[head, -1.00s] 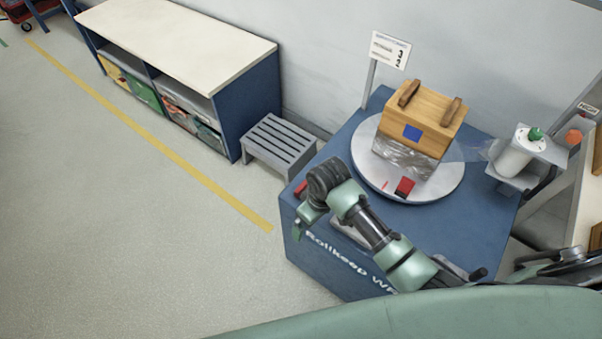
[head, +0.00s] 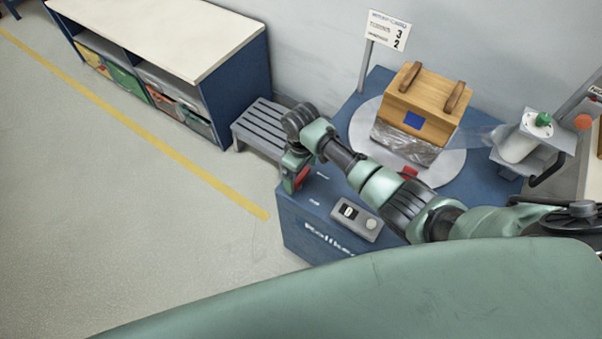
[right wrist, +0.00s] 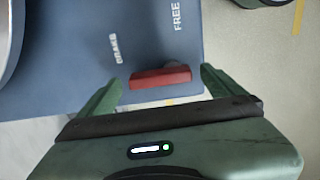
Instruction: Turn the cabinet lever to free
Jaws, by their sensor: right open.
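The cabinet (head: 325,222) is a blue block with a turntable on top. Its red lever (right wrist: 160,77) shows in the right wrist view as a short bar, below the white words BRAKE (right wrist: 116,49) and FREE (right wrist: 177,16). I cannot tell which word it is set to. My right gripper (right wrist: 161,88) is open, one green finger on each side of the lever, with gaps visible at both ends. In the head view the lever (head: 302,178) is partly hidden by my right gripper (head: 288,187) at the cabinet's left corner. My left gripper is not in view.
A wooden box (head: 424,102) with plastic film around its lower part sits on the round turntable (head: 452,170). A film roll (head: 520,142) stands to its right. A grey step stool (head: 262,128) is just left of the cabinet. The floor at left is clear.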

